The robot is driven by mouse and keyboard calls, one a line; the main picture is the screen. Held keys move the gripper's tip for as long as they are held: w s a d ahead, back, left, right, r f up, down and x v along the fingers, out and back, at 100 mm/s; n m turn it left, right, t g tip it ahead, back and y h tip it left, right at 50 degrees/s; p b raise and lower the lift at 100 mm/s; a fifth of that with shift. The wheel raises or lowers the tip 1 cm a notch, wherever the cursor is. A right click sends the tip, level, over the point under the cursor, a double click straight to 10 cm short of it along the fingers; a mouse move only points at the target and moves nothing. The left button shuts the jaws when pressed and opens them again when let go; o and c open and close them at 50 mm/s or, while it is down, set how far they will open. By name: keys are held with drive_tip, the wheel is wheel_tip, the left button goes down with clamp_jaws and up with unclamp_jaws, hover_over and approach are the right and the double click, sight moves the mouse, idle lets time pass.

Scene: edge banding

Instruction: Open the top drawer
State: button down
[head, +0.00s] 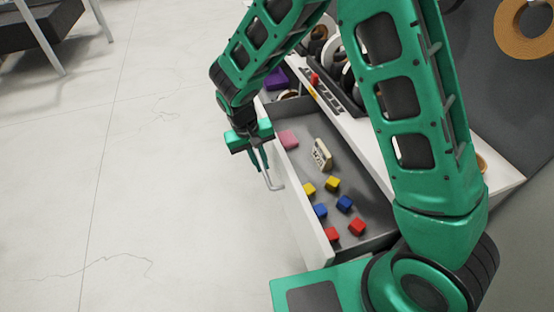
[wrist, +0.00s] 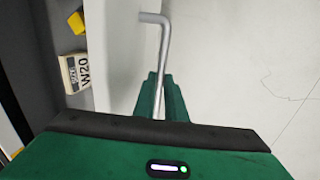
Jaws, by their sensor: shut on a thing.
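The top drawer (head: 316,222) stands pulled well out from the white cabinet, and its grey interior shows. A silver bar handle (head: 268,180) runs along the outside of its white front panel. My gripper (head: 260,162) is at the far part of this handle, with its fingers closed around the bar. The wrist view shows the handle (wrist: 163,50) coming out from between the two green fingers (wrist: 161,98), beside the white drawer front (wrist: 118,60). The exact finger contact is partly hidden by the gripper body.
In the drawer lie several red, blue and yellow cubes (head: 344,203), a pink block (head: 288,139) and a cream labelled block (head: 321,154). The white cabinet top (head: 480,170) carries rolls and a dark rack. The pale floor (head: 130,170) left of the drawer is clear.

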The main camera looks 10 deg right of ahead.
drive_tip(key=a, duration=0.5)
drive_tip(key=shift+s+a+r, duration=0.1)
drive_tip(key=shift+s+a, duration=0.2)
drive_tip(key=shift+a, duration=0.05)
drive_tip(key=c, duration=1.8)
unclamp_jaws()
drive_tip(key=shift+d, duration=0.25)
drive_tip(key=shift+d, duration=0.15)
drive_tip(key=v, duration=1)
drive_tip(key=shift+r, duration=0.3)
